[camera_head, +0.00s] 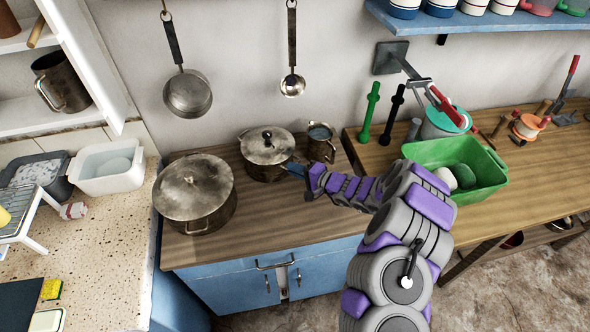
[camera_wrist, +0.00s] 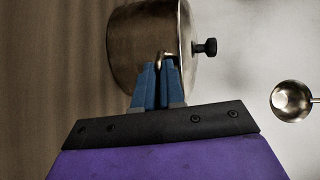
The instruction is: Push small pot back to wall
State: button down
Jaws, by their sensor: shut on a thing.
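The small pot (camera_head: 266,157) is a worn metal pot with a lid and a black knob. It stands on the wooden counter top (camera_head: 270,218) near the wall. My gripper (camera_head: 290,167) reaches it from the right. In the wrist view, my gripper's blue fingers (camera_wrist: 157,82) are closed together on the handle on the near side of the small pot (camera_wrist: 138,45). The wrist picture is turned sideways, with the counter at the left and the wall at the right. The pot's far side is hidden.
A larger lidded pot (camera_head: 195,195) stands to the left on the same counter. A small metal jug (camera_head: 321,142) stands close on the right. A pan (camera_head: 187,93) and a ladle (camera_head: 292,84) hang on the wall behind. The counter's front is clear.

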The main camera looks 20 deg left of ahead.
jog(key=shift+d+f, duration=0.1)
jog(key=shift+f, duration=0.05)
jog(key=shift+w+d, duration=0.55)
jog(key=shift+d, duration=0.3)
jog(key=shift+w+d, duration=0.5)
jog(key=shift+d, duration=0.3)
jog(key=c, duration=1.1)
grip_release()
jog(key=shift+c, duration=0.2)
jog(key=p+v, duration=0.3)
jog(key=v, duration=1.4)
jog(key=shift+d, duration=0.2)
